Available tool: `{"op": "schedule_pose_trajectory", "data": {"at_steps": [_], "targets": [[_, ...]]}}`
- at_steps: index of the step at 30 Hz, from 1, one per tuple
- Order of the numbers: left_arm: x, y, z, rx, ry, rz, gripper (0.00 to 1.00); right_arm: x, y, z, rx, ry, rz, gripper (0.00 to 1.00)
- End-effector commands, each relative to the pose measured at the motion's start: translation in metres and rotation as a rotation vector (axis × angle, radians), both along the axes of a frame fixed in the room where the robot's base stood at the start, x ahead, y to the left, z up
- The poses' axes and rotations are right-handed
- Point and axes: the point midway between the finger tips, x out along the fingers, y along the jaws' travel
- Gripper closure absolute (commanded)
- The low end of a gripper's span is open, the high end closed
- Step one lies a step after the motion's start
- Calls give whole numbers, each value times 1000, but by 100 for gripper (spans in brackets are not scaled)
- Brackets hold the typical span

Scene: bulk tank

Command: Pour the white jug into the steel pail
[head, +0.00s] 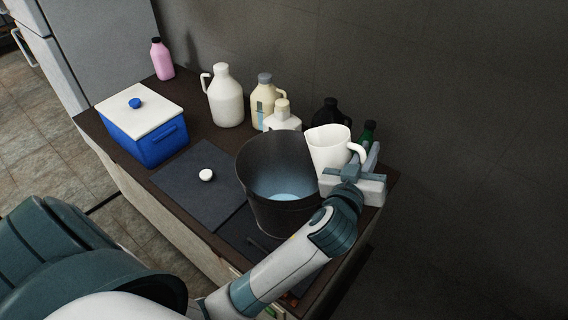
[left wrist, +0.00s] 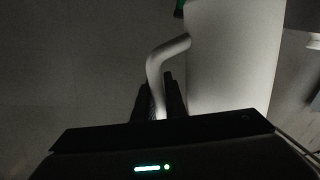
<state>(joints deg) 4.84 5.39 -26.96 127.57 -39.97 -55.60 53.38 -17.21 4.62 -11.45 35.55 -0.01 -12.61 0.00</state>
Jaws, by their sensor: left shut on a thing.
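The white jug (head: 328,148) is an open-topped pitcher with a handle on its right side. It is at the right rim of the steel pail (head: 262,168) in the head view, roughly upright or slightly tilted; I cannot tell exactly. My left gripper (head: 356,166) is shut on its handle. The left wrist view shows the handle (left wrist: 156,70) between the dark fingers (left wrist: 160,98) and the jug's side (left wrist: 232,60). The dark pail stands upright with pale blue liquid (head: 285,188) at its bottom. No stream is visible. My right gripper is not in view.
A blue cooler (head: 145,135) with a white lid stands at the left. A white handled bottle (head: 224,98), a cream jug (head: 264,98), a dark bottle (head: 328,112) and a pink bottle (head: 161,60) stand along the back. A dark mat (head: 200,190) holds a small white cap (head: 206,175).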

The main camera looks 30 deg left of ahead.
Motion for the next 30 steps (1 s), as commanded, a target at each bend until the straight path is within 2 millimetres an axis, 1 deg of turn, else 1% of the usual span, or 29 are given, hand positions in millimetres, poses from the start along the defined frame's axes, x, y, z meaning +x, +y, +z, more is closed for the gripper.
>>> {"op": "schedule_pose_trajectory", "data": {"at_steps": [1,5,12,18,30], "targets": [[0,-5,-5,42,-3,-1,100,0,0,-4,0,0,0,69],[-1,-14,-11,152,-13,-2,100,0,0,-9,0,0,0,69],[-2,-21,-17,294,-23,-2,100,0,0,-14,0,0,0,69],[-2,-23,-18,332,-27,-1,100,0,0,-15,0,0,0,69],[-2,-23,-18,330,-27,-2,100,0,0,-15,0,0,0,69]]}}
